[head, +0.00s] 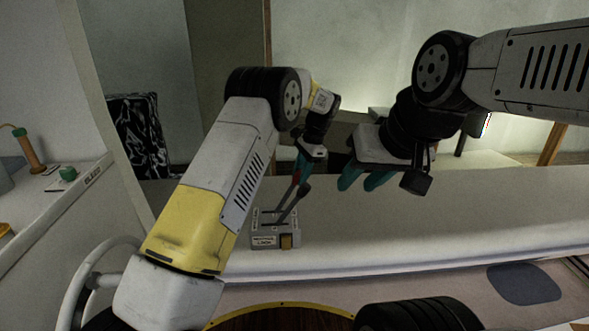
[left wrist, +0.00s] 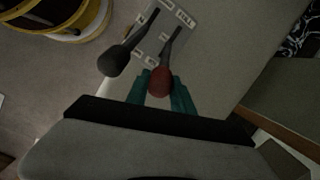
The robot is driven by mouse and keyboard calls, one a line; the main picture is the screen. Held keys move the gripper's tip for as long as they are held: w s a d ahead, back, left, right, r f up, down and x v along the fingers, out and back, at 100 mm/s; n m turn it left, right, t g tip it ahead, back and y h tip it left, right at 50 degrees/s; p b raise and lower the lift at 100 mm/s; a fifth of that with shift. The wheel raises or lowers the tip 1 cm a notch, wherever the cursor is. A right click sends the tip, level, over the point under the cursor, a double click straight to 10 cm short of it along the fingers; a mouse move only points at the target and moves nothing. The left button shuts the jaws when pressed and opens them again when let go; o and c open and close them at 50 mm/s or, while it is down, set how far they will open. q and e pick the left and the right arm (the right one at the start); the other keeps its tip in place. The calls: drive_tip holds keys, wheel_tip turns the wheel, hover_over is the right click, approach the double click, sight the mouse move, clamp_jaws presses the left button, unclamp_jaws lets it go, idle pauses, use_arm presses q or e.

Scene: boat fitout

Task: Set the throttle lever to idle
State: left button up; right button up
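The lever box (head: 275,240) sits on the pale bench top, with a small yellow-brown block on its front. Two levers lean up and right from it. One has a black knob (head: 304,189); the other has a red knob (left wrist: 160,82). Which is the throttle I cannot tell. My left gripper (head: 302,167) is at the red knob, its teal fingers on either side. Whether they grip it is unclear. The black knob (left wrist: 115,60) is beside them, outside the fingers. My right gripper (head: 364,181) hangs above the bench to the right, fingers apart, empty.
The bench top (head: 450,215) right of the box is clear. A white side counter (head: 65,200) at the left carries a green knob (head: 68,173) and an orange-handled item (head: 29,150). A curved white rail (head: 80,280) stands at the lower left.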

use_arm(q)
drive_tip(key=o, duration=0.4)
drive_tip(key=shift+s+d+f, duration=0.1)
drive_tip(key=shift+d, duration=0.05)
drive_tip(key=shift+c, duration=0.2)
drive_tip(key=v, duration=0.8)
drive_tip(key=s+a+r+n+t+h, duration=0.1)
drive_tip(key=s+a+r+n+h, duration=0.15)
drive_tip(key=s+a+r, duration=0.45)
drive_tip(key=s+a+r+n+t+h, duration=0.1)
drive_tip(key=s+a+r+n, duration=0.3)
drive_tip(key=a+r, duration=0.5)
drive_tip(key=s+a+f+n+t+h, duration=0.1)
drive_tip(key=s+a+n+t, duration=0.1)
drive_tip(key=s, duration=1)
drive_tip(key=s+a+f+n+t+h, duration=0.1)
drive_tip(key=s+a+n, duration=0.3)
drive_tip(key=s, duration=0.8)
drive_tip(key=shift+s+a+f+t, duration=0.3)
drive_tip(key=shift+a+t, duration=0.3)
drive_tip(key=shift+a, duration=0.3)
